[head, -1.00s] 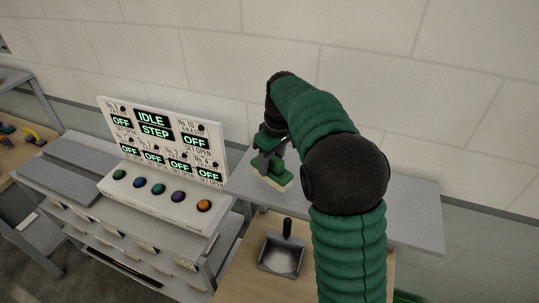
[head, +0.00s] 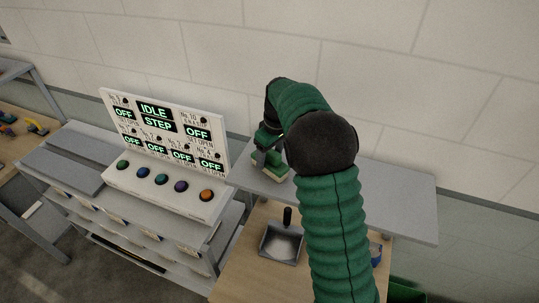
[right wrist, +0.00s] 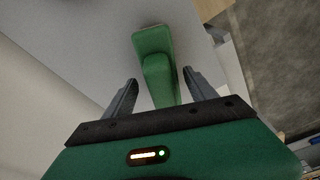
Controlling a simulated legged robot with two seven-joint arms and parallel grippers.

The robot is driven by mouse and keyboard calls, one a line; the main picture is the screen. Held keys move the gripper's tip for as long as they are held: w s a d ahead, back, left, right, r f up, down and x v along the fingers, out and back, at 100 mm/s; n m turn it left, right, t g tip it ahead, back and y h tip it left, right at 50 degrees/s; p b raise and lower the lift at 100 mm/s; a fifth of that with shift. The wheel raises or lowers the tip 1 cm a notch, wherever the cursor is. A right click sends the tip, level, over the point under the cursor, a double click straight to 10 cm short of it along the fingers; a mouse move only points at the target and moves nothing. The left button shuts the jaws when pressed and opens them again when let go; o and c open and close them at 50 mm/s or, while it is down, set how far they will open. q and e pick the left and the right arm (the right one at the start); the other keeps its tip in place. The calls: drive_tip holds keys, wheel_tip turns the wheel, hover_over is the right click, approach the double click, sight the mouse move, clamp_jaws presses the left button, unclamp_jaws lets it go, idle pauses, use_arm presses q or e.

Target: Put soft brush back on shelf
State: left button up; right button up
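The soft brush (head: 268,169) is a green block with a pale underside. It appears to rest on the grey shelf (head: 395,200) against the wall, near the shelf's left end. My right gripper (head: 267,148) is over the brush, pointing down. In the right wrist view, the two grey fingers (right wrist: 160,92) stand on either side of the green brush (right wrist: 154,62), with narrow gaps visible, so the gripper looks open around it. The brush's pale underside is hidden there. My left gripper is not in view.
A white control panel (head: 165,185) with several coloured buttons stands left of the shelf. A dustpan (head: 281,245) with a black handle lies on the wooden table below. A blue item (head: 375,252) is partly hidden behind my right arm. The shelf's right part is clear.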

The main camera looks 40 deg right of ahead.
drive_tip(key=shift+r, duration=0.55)
drive_tip(key=r, duration=0.3)
drive_tip(key=s+r+b, duration=0.1)
drive_tip(key=r, duration=0.3)
drive_tip(key=s+r+b, duration=0.1)
drive_tip(key=r, duration=0.3)
drive_tip(key=shift+r, duration=0.1)
drive_tip(key=shift+w, duration=0.1)
